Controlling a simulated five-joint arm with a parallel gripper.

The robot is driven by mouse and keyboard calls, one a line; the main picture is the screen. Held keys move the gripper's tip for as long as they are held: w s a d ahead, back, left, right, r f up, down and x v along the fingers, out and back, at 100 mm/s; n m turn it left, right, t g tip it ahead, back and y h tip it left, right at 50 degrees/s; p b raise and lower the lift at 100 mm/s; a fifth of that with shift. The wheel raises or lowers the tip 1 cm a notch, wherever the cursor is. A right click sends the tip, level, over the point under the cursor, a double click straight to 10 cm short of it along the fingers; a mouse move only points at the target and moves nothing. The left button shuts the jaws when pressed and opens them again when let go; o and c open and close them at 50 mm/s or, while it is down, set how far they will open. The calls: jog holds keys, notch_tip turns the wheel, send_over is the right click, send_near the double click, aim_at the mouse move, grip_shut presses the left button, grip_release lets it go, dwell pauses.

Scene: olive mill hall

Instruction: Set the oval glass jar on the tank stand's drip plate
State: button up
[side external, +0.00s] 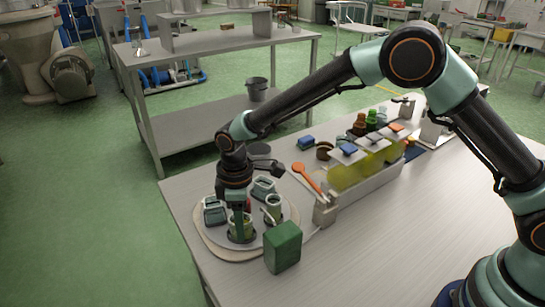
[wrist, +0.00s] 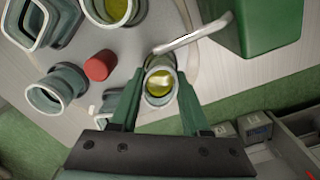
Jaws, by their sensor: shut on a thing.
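My gripper (wrist: 158,88) is shut on a small jar (wrist: 160,82) with yellow-green oil inside. The held jar also shows in the side view (side external: 241,231), low over or on a round pale board (side external: 208,238); I cannot tell whether it touches. Its rim looks roundish, so I cannot be sure it is the oval one. Another oil jar (side external: 272,207) stands close by, and it shows in the wrist view (wrist: 118,10). The tank stand (side external: 372,190) holds yellow oil tanks (side external: 350,168) to the right. I cannot make out its drip plate clearly.
A green block (side external: 283,247) stands beside the held jar. Grey-green containers (side external: 214,212) (side external: 263,188) and a red piece (wrist: 98,66) are close by. A white curved rod (wrist: 195,35) passes near the held jar. An orange spoon (side external: 307,178) lies before the stand.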

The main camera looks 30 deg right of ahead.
jog(key=shift+r, duration=0.1)
jog(key=shift+r, duration=3.2)
jog(key=shift+r, duration=2.35)
jog(key=w+d+m, duration=0.2)
jog(key=w+d, duration=0.3)
jog(key=d, duration=0.5)
jog(key=w+d+m, duration=0.2)
jog(key=w+d, duration=0.2)
jog(key=d, duration=0.5)
jog(key=w+d+m, duration=0.2)
jog(key=w+d, duration=0.3)
jog(key=d, duration=0.5)
jog(key=shift+s+a+f, duration=0.1)
jog(key=shift+f, duration=1.85)
jog(key=shift+s+a+f, duration=0.1)
jog(key=shift+a+f, duration=0.05)
jog(key=shift+f, duration=1.85)
jog(key=shift+s+a+f, duration=0.1)
jog(key=shift+f, duration=1.85)
jog(key=shift+f, duration=0.35)
